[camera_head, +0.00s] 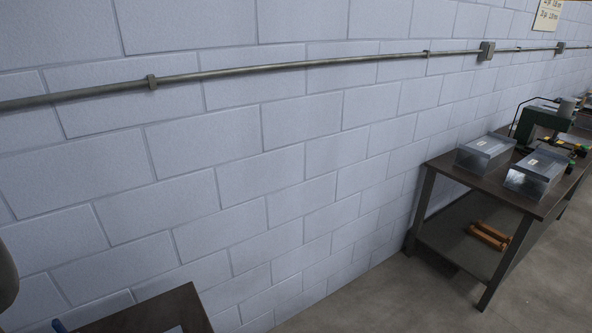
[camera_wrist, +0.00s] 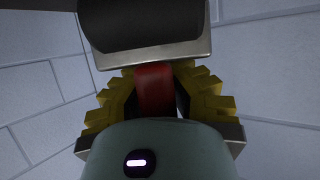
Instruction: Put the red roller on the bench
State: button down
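In the wrist view, the red roller shows as a red part (camera_wrist: 155,88) between the yellow toothed fingers of my gripper (camera_wrist: 162,90). The fingers stand close on both sides of the red part and appear shut on it. A wide black cylinder with a pale metal edge lies just beyond the fingers and seems joined to the red part. My gripper's body hides the lower end. In the head view, a dark bench (camera_head: 462,168) stands at the right against the wall. A corner of another dark bench top (camera_head: 150,314) shows at the bottom left. The roller is not seen in the head view.
Two grey metal boxes (camera_head: 486,146) (camera_head: 536,173) sit on the right bench, with a green machine (camera_head: 545,120) behind them. Orange-brown pieces (camera_head: 489,236) lie on its lower shelf. A pipe (camera_head: 300,64) runs along the block wall. Floor (camera_head: 390,300) between the benches is clear.

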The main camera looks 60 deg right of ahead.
jog(key=shift+s+a+f, duration=0.25)
jog(key=shift+s+a, duration=0.1)
jog(key=shift+a, duration=0.1)
jog(key=shift+s+a+f, duration=0.1)
jog(key=shift+s+a, duration=0.05)
jog(key=shift+a, duration=0.05)
jog(key=shift+s+a+f+n+y+b, duration=0.15)
jog(key=shift+a+n+y+b, duration=0.15)
jog(key=shift+b, duration=0.05)
jog(key=shift+s+a+f, duration=0.2)
jog(key=shift+s+a, duration=0.1)
jog(key=shift+a, duration=0.2)
jog(key=shift+s+a+f+g+b, duration=0.1)
jog(key=shift+g+b, duration=0.2)
jog(key=shift+a+f, duration=0.1)
jog(key=shift+s+f, duration=0.2)
